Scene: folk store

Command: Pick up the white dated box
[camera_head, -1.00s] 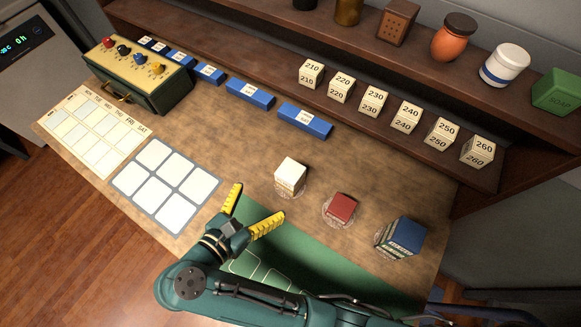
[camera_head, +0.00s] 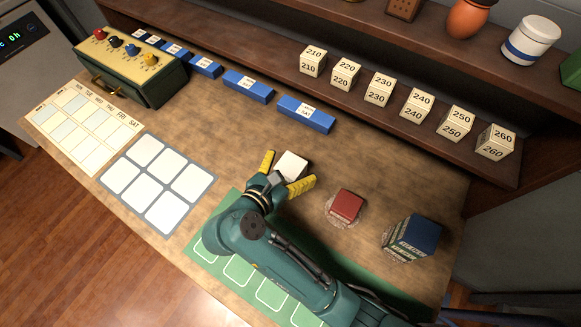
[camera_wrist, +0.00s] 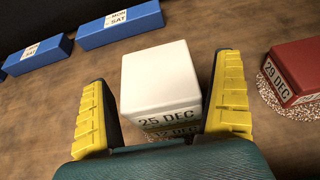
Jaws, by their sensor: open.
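In the wrist view my gripper (camera_wrist: 163,105) has one finger to the left of the box and one to the right. A small gap shows on the left; the right finger is very close to the box, and I cannot tell if it touches. The box's lower part is partly hidden by my gripper.
A red box (camera_head: 346,206) marked "29 DEC" stands to the right on a round speckled mat (camera_wrist: 290,101). A blue box (camera_head: 412,236) is farther right. Blue blocks (camera_head: 305,114) line the back, below a shelf with numbered cubes (camera_head: 313,61). A white-squared tray (camera_head: 160,181) lies left.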

